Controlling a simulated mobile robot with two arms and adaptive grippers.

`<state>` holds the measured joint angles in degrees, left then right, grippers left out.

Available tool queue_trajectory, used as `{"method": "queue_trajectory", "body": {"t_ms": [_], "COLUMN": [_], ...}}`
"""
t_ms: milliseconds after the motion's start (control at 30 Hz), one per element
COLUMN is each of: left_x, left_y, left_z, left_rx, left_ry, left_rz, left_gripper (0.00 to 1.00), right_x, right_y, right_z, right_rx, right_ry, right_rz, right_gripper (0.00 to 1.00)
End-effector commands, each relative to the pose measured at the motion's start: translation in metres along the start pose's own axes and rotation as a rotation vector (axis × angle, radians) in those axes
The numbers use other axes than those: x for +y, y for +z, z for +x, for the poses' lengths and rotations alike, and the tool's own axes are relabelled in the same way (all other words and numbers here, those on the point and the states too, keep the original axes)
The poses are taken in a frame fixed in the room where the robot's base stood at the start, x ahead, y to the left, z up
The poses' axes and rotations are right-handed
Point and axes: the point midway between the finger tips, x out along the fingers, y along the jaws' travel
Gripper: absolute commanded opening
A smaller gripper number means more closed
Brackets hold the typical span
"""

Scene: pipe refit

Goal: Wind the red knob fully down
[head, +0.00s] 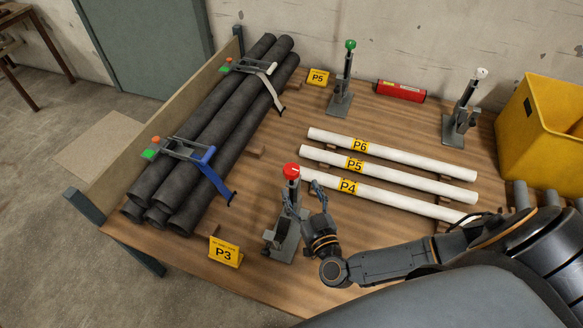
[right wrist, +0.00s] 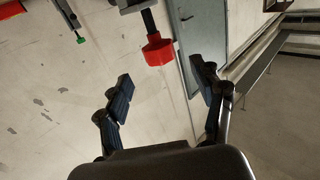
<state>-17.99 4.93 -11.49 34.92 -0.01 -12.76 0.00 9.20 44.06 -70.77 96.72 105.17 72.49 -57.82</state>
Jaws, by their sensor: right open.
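The red knob (head: 291,171) tops a grey clamp stand (head: 283,238) near the table's front, behind the yellow P3 sign (head: 225,252). In the right wrist view the red knob (right wrist: 158,50) hangs on a dark threaded stem, ahead of the fingertips and between their lines. My right gripper (head: 303,191) is beside the stand, its fingers spread just below and to the right of the knob. In the right wrist view my right gripper (right wrist: 160,80) is open, with nothing between its fingers. I see no contact with the knob. My left gripper is not in view.
White pipes (head: 390,165) lie to the right, marked P4, P5 and P6. Dark pipes (head: 222,130) lie strapped at the left.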

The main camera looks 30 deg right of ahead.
Motion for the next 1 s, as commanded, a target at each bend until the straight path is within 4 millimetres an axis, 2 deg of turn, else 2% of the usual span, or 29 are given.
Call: {"method": "queue_trajectory", "body": {"t_ms": [33,167,333,500,800,867,1000], "left_x": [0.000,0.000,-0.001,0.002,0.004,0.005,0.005], "left_y": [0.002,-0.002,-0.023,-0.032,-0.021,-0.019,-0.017], "left_z": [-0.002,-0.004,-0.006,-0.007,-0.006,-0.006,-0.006], "left_rx": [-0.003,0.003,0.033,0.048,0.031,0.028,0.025], "left_ry": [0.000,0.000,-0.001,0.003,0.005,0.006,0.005], "left_rz": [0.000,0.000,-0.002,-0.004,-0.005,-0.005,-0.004], "left_gripper": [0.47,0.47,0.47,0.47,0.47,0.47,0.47], "right_x": [-0.001,0.000,0.000,0.000,0.000,0.000,0.000], "right_y": [-0.002,-0.002,-0.001,0.000,0.001,0.001,0.001], "right_z": [0.013,0.040,0.065,0.076,0.079,0.079,0.078], "right_rx": [0.004,0.004,0.001,-0.001,-0.001,-0.001,-0.001], "right_ry": [-0.001,-0.001,-0.001,-0.001,-0.001,-0.001,-0.001], "right_rz": [-0.001,-0.002,-0.001,0.000,0.001,0.001,0.001], "right_gripper": [0.67,0.67,0.67,0.67,0.67,0.57,0.29]}}
